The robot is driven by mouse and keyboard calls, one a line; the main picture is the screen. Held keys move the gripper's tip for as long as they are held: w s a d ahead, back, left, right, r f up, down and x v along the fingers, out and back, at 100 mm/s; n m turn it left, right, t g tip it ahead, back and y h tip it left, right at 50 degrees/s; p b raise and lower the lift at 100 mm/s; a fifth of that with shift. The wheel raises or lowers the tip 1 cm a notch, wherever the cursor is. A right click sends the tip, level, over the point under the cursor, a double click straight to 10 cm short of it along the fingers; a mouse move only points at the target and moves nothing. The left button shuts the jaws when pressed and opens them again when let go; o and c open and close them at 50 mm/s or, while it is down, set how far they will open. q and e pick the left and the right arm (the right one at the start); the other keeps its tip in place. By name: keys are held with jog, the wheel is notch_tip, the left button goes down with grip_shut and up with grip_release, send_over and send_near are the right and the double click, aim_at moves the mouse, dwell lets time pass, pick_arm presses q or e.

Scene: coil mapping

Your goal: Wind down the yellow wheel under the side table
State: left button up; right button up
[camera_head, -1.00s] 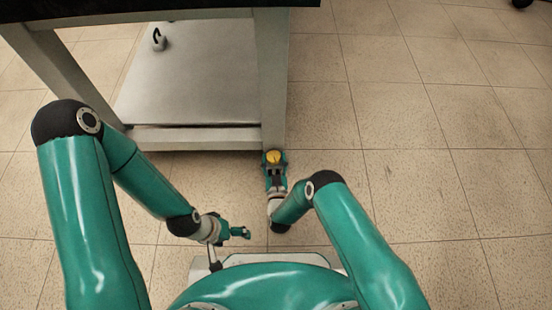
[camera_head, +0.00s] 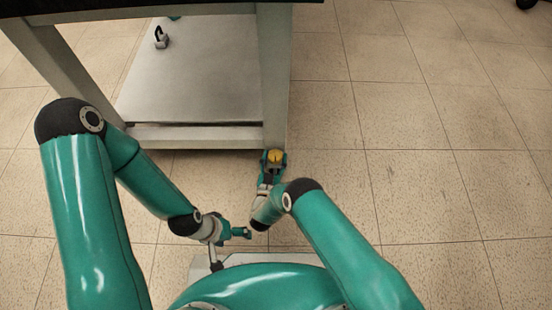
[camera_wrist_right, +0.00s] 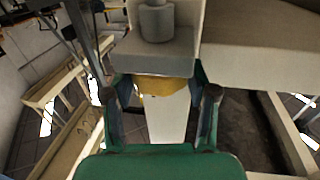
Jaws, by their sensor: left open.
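The side table (camera_head: 275,90) stands at the upper left in the head view. The yellow wheel (camera_head: 275,155) is at the foot of its near right leg. My right gripper (camera_head: 274,160) is at this wheel, a finger on each side. The fingers partly hide the wheel. My left gripper (camera_head: 247,233) is open and empty, low in front of my body, away from the table.
The table's lower shelf (camera_head: 195,85) carries a small grey object with a black hook (camera_head: 161,40). The near crossbar (camera_head: 195,136) joins the table legs. The tiled floor (camera_head: 430,130) right of the table is clear.

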jog(key=o, duration=0.4)
jog(key=shift+r, duration=0.1)
notch_tip(320, 180, up, 10)
jog(key=shift+f, duration=0.15)
dwell(0.3)
